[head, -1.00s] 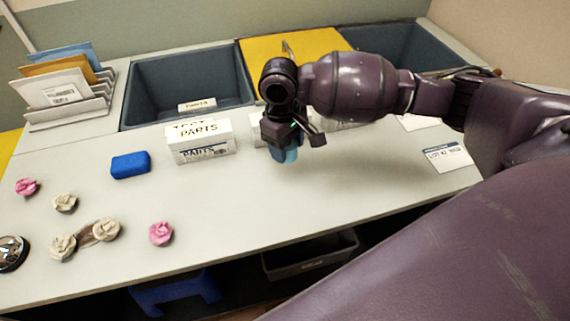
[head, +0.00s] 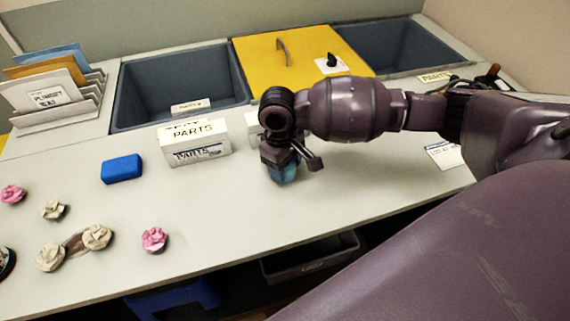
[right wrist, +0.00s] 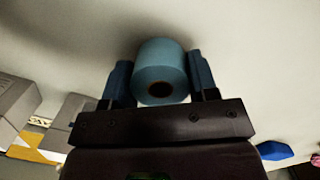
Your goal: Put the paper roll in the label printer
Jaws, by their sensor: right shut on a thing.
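The paper roll (right wrist: 160,62) is blue with a dark core hole, and it sits between the two fingers of my right gripper (right wrist: 160,78) in the right wrist view. In the head view my right gripper (head: 284,168) points down over the table, right of the white parts box, with part of the blue roll (head: 286,176) showing below it. My gripper is shut on the roll. I cannot make out a label printer in either view. My left gripper is not in view.
A white parts box (head: 196,143) and a blue block (head: 122,169) stand left of my gripper. Several paper flowers (head: 97,237) lie at the left front. Grey bins flank a yellow panel (head: 270,62) at the back. The table front below my gripper is clear.

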